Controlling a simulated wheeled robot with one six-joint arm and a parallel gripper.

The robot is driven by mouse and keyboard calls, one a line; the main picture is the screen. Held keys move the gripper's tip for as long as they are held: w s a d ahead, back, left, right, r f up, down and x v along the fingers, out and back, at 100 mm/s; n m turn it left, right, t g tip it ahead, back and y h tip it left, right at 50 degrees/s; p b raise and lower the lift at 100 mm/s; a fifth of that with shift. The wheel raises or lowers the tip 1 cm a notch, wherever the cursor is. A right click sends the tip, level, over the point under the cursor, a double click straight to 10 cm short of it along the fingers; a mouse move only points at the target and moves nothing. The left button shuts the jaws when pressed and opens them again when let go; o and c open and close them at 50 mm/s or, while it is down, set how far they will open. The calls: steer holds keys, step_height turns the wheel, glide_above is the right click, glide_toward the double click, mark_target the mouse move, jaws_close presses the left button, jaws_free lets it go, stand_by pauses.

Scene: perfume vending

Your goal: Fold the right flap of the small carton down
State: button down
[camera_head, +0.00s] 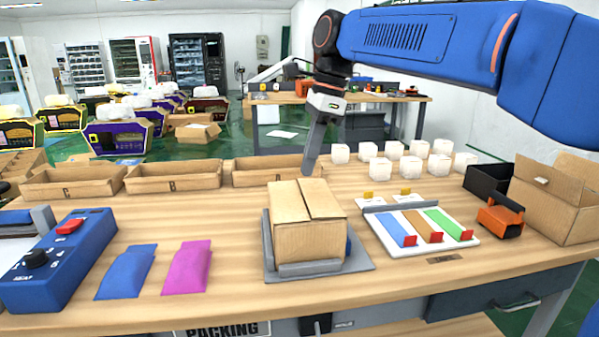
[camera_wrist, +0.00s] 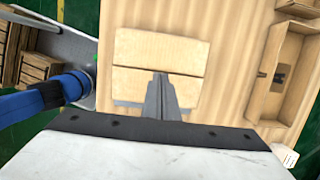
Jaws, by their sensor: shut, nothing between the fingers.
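The small brown carton (camera_head: 310,240) sits in a grey holder (camera_head: 362,264) on the middle of the table. Its left flap (camera_head: 288,203) and right flap (camera_head: 324,198) both lie roughly flat across the top, with a narrow seam between them. The wrist view shows the carton top (camera_wrist: 135,83) as two panels with a dark line between. My gripper (camera_head: 309,170) is shut and empty, pointing down at the carton's far edge. In the wrist view its fingertips (camera_wrist: 160,78) overlap the carton top; whether they touch it I cannot tell.
Low cardboard trays (camera_head: 172,178) stand behind on the left. White jars (camera_head: 394,150) stand behind on the right. A board with coloured strips (camera_head: 422,230), an orange tool (camera_head: 500,218) and a larger open box (camera_head: 555,200) lie right. Blue (camera_head: 127,271) and magenta (camera_head: 188,268) pouches lie left.

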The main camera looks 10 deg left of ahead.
steer(key=s+a+r+v, duration=0.1)
steer(key=a+v, duration=0.1)
steer(key=v, duration=0.8)
steer(key=h, duration=0.2)
glide_toward(305, 195)
steer(key=shift+t, duration=0.3)
steer(key=f, duration=0.6)
steer(key=shift+s+f, duration=0.25)
steer(key=shift+s, duration=0.1)
